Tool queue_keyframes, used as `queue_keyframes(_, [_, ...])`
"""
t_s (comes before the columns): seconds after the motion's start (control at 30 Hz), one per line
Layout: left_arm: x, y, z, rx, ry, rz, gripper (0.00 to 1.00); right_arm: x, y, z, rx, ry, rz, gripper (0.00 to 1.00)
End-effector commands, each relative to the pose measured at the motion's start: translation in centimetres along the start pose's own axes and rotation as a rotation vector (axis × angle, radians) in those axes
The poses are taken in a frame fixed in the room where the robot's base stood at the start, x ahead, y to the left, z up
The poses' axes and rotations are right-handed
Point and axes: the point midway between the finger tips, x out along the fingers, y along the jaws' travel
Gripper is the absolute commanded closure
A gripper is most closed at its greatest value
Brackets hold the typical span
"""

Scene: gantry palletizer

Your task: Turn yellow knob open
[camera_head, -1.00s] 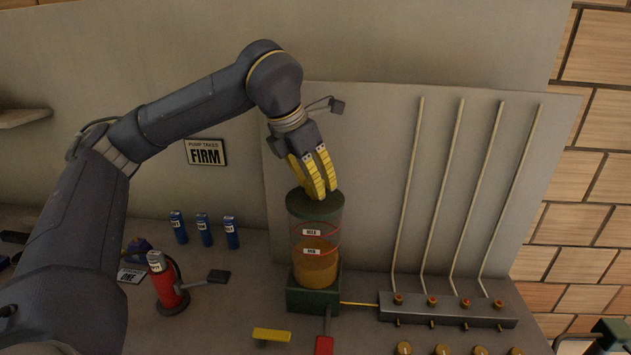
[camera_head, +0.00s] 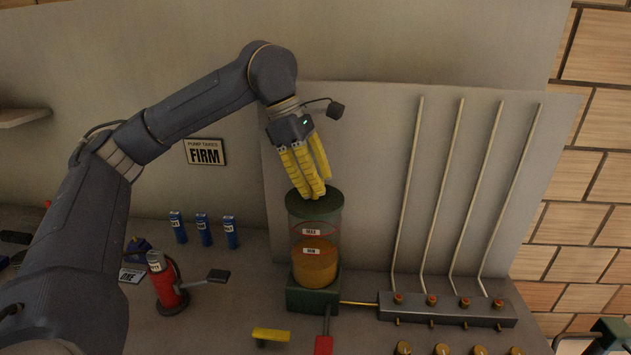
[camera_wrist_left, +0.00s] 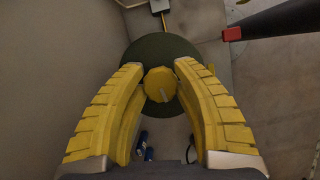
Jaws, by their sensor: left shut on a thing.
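The yellow knob (camera_wrist_left: 160,84) sits on the dark green round lid (camera_wrist_left: 160,52) of a clear cylinder (camera_head: 318,230) holding amber fluid. A pale mark runs across the knob's lower right. My left gripper (camera_head: 313,194) points down at the lid, and its yellow fingers hide the knob in the head view. In the wrist view the left gripper (camera_wrist_left: 162,78) has one finger on each side of the knob and is shut on it.
A red-topped lever (camera_head: 324,345) and a yellow handle (camera_head: 271,335) are in front of the cylinder. A manifold (camera_head: 447,310) with several pipes stands right. A red oil-can-like pump (camera_head: 167,284) and several blue canisters (camera_head: 204,230) stand left.

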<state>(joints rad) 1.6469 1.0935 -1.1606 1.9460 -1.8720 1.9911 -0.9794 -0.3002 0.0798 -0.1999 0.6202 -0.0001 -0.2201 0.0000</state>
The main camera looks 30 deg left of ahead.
Motion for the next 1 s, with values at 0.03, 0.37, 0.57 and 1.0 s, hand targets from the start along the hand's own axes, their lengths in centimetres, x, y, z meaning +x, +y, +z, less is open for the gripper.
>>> queue_keyframes(0.03, [0.09,-0.06,0.12,0.023,0.0,-0.012,0.99,0.0,-0.01,-0.02,0.0,0.0,0.0,0.56])
queue_keyframes(0.37, [0.14,-0.12,0.09,0.114,0.001,-0.049,0.99,0.0,-0.03,-0.02,0.0,0.0,0.0,0.56])
queue_keyframes(0.57, [0.15,-0.16,0.08,0.127,0.001,-0.055,0.99,0.0,-0.03,-0.03,0.0,0.0,0.0,0.56])
queue_keyframes(1.0, [0.14,-0.16,0.07,0.126,0.001,-0.055,0.53,0.0,-0.04,-0.04,0.0,0.0,0.0,0.56])
